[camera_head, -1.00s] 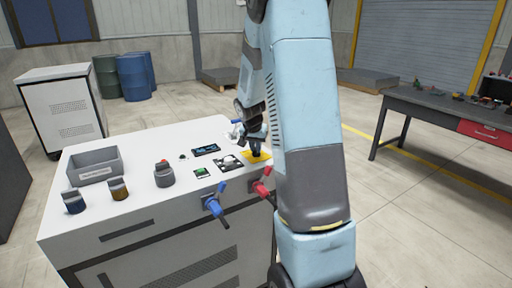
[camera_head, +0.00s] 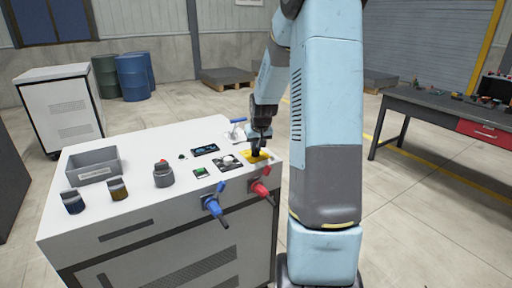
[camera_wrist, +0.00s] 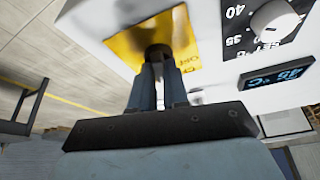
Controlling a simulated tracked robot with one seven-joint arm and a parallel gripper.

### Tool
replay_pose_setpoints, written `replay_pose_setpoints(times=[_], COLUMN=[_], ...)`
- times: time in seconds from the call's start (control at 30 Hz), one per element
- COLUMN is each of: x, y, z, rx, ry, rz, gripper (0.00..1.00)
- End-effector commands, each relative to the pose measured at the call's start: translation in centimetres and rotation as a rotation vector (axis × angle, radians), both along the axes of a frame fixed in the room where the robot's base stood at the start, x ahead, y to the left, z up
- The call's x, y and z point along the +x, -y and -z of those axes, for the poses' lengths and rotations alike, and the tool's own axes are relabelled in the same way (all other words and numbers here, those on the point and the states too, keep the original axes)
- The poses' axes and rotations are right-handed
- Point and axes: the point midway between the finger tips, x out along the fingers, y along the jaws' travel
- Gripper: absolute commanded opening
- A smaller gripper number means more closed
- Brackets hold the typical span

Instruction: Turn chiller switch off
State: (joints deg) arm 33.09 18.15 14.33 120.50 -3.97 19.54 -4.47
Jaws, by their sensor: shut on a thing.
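The chiller (camera_head: 130,156) is a white cabinet with controls on its top. Its switch (camera_wrist: 158,52) is a dark knob on a yellow plate (camera_wrist: 118,46); the plate also shows at the top's right end in the head view (camera_head: 262,154). My gripper (camera_wrist: 158,68) points at the plate and is shut on the switch knob. In the head view my gripper (camera_head: 256,150) is over the yellow plate and hides most of the knob. The lettering on the plate is partly covered, so I cannot tell the switch's position.
A dial (camera_wrist: 272,22) and a blue display (camera_wrist: 278,77) sit beside the plate. A blue valve (camera_head: 212,204) and a red valve (camera_head: 260,190) stick out of the front. A grey bin (camera_head: 94,168) and several small items stand on the top's left part. A workbench (camera_head: 440,104) stands at right.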

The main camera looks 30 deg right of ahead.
Motion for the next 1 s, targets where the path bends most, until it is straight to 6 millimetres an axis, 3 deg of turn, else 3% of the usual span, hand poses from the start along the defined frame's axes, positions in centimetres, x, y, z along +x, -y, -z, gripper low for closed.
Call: replay_pose_setpoints(times=[1.0], x=[0.10], y=[0.77], z=[0.10], rx=[0.002], ry=[-0.001], rz=[-0.832], gripper=[0.00])
